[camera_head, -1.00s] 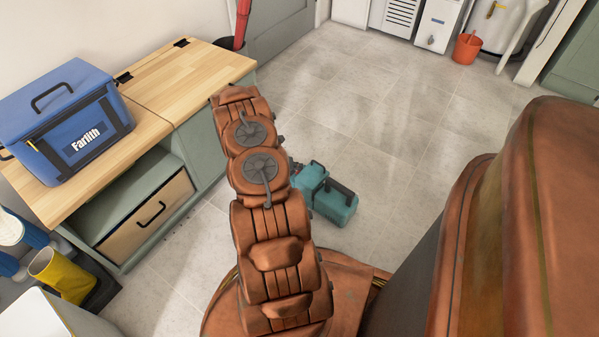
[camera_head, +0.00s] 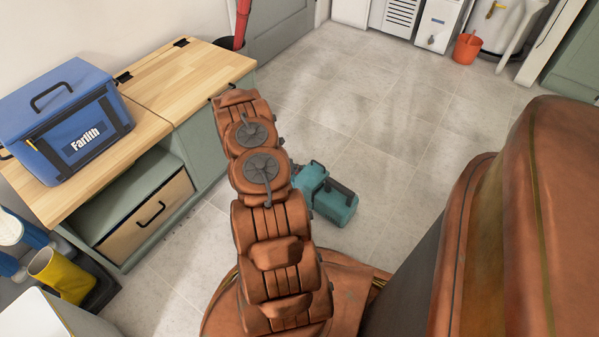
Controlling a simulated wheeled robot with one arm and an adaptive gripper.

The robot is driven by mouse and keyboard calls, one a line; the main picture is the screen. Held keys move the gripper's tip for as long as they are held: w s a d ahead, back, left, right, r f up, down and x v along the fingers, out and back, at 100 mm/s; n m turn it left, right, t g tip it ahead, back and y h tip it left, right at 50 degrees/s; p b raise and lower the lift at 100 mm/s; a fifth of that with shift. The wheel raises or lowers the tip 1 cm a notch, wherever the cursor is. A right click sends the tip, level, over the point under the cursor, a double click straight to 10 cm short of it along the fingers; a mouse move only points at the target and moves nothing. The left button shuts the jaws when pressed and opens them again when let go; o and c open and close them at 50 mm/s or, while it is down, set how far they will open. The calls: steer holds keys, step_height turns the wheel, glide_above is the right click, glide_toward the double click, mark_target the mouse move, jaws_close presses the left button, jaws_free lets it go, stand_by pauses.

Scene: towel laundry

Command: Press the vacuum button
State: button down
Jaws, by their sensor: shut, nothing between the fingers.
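The vacuum appears to be the teal machine with a dark handle (camera_head: 331,199) on the tiled floor, just right of my arm. My arm covers part of its left side. No button can be made out on it at this size. My arm rises through the middle of the view, and its far end bends down out of sight. My gripper is hidden behind the arm, so its distance from the vacuum cannot be seen.
A wooden-topped cabinet (camera_head: 190,75) stands at left with a blue cooler box (camera_head: 65,120) on it. Yellow boots (camera_head: 60,275) are at lower left. The floor (camera_head: 370,110) beyond the vacuum is clear.

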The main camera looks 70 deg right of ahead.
steer(key=shift+f, duration=0.15)
stand_by(0.4)
steer(key=shift+r, duration=0.8)
steer(key=shift+r, duration=0.1)
steer(key=shift+r+p, duration=1.15)
steer(key=shift+r, duration=1.7)
